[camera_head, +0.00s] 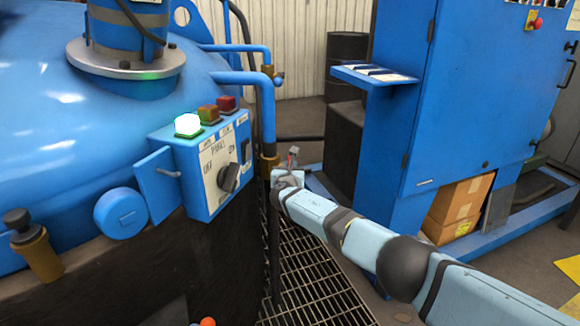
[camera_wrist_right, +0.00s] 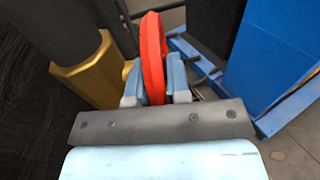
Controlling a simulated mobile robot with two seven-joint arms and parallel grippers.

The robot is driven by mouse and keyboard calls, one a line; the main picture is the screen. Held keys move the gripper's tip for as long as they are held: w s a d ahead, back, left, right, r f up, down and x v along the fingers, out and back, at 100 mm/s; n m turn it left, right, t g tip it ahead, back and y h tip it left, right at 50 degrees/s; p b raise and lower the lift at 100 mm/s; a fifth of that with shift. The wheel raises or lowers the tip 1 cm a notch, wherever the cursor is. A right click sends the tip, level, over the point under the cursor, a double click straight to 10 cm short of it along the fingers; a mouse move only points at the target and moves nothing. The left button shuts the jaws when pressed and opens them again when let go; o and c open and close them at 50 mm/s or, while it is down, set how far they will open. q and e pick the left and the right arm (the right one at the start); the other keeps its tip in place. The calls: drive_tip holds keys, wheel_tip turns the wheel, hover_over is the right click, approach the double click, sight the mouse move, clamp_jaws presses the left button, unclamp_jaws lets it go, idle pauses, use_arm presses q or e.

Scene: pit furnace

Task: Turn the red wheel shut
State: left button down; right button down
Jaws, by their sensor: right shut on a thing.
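The red wheel (camera_wrist_right: 153,45) shows nearly edge-on in the right wrist view, standing upright beside a brass-coloured valve body (camera_wrist_right: 88,75). My right gripper (camera_wrist_right: 155,80) has one finger on each side of the wheel's rim and is shut on it. In the head view, my right arm reaches in from the lower right, and its gripper (camera_head: 288,178) is just right of the blue pipe. The wheel cannot be made out clearly there. My left gripper is in neither view.
A control box (camera_head: 205,165) with a lit green lamp (camera_head: 188,125) and a dark knob (camera_head: 229,178) is left of my right gripper. A blue pipe (camera_head: 267,115) runs down beside it. A blue cabinet (camera_head: 455,100) stands right, and floor grating (camera_head: 310,285) lies below.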

drive_tip(key=shift+r+g+p, duration=0.3)
drive_tip(key=shift+r+p, duration=0.15)
drive_tip(key=shift+p, duration=0.15)
drive_tip(key=shift+r+g+p, duration=0.1)
drive_tip(key=shift+g+p, duration=0.2)
drive_tip(key=shift+p, duration=0.3)
drive_tip(key=shift+w+g+y+p, duration=0.15)
drive_tip(key=shift+g+y+p, duration=0.15)
drive_tip(key=shift+g+p, duration=0.7)
drive_tip(key=shift+d+g+b, duration=0.1)
drive_tip(key=shift+g+b, duration=0.2)
drive_tip(key=shift+g, duration=0.2)
drive_tip(key=shift+w+f+g+b, duration=0.15)
drive_tip(key=shift+f+g+b, duration=0.05)
drive_tip(key=shift+g+b, duration=0.35)
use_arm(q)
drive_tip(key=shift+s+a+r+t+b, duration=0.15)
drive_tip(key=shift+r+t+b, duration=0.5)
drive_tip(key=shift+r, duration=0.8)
use_arm(e)
drive_tip(key=shift+r+g+y, duration=0.1)
drive_tip(key=shift+g+y, duration=0.2)
drive_tip(key=shift+g, duration=0.35)
